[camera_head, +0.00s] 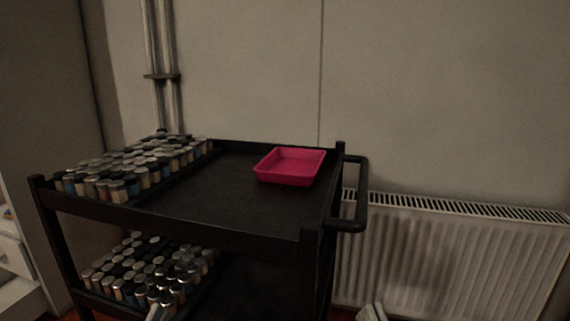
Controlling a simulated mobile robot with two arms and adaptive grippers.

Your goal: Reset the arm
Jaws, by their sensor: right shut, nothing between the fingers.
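Only a small pale piece of my right gripper (371,313) shows at the bottom edge, right of the cart and in front of the radiator. It is shut and empty, and most of it is cut off by the frame. It is apart from the pink tray. My left gripper cannot be made out. A small pale piece shows at the bottom edge by the lower jars, and I cannot tell what it is.
A black cart (232,194) carries a pink tray (288,178) at its back right and several capped jars (117,188) at its left. The cart's middle top is bare. A white radiator (440,255) stands behind at right.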

